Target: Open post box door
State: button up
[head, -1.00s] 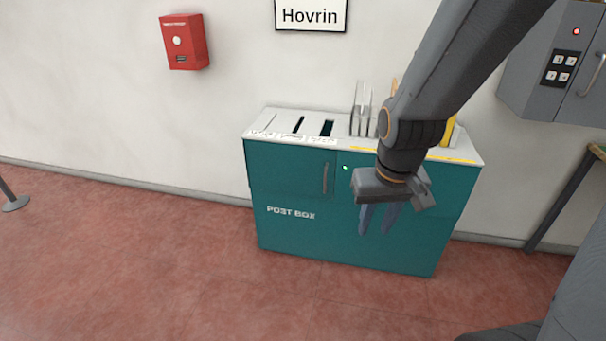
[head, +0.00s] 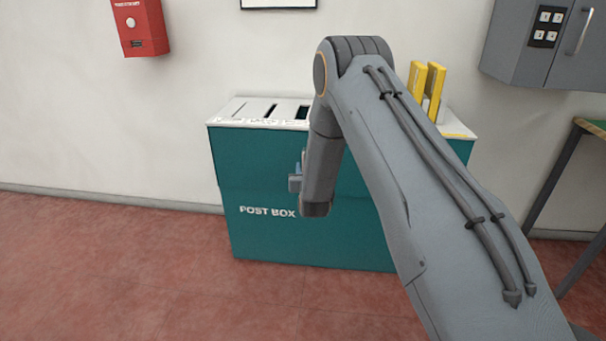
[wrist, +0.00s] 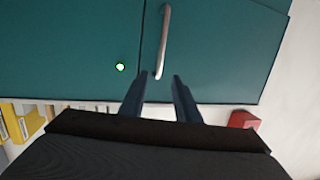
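The post box (head: 270,238) is a teal cabinet with a light slotted top, standing against the wall. In the wrist view its door (wrist: 217,50) appears closed, with a pale bar handle (wrist: 163,40) near the seam. A small green-lit round light (wrist: 120,67) sits on the panel beside it. My gripper (wrist: 159,77) is open and empty. In the wrist view the handle's near end lies between the two fingertips; I cannot tell whether they touch it. In the head view my arm hides the handle and most of my gripper.
Yellow upright items (head: 426,88) stand on the cabinet's top right. A red wall box (head: 140,27) hangs at upper left. A grey wall cabinet (head: 545,45) and a green-topped table (head: 592,128) are at right. The red floor (head: 110,265) at left is clear.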

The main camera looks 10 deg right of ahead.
aim_at(303, 163)
jog(key=shift+t, duration=0.7)
jog(key=shift+w+d+f+b, duration=0.15)
jog(key=shift+w+f+b, duration=0.25)
jog(key=shift+w, duration=1.1)
jog(key=shift+w+d+f+b, duration=0.25)
jog(key=shift+w+f, duration=0.4)
jog(key=shift+w, duration=0.9)
jog(key=shift+w+d+f+b, duration=0.1)
jog(key=shift+w+f+b, duration=0.3)
jog(key=shift+w, duration=1.1)
jog(key=shift+f, duration=0.1)
grip_shut()
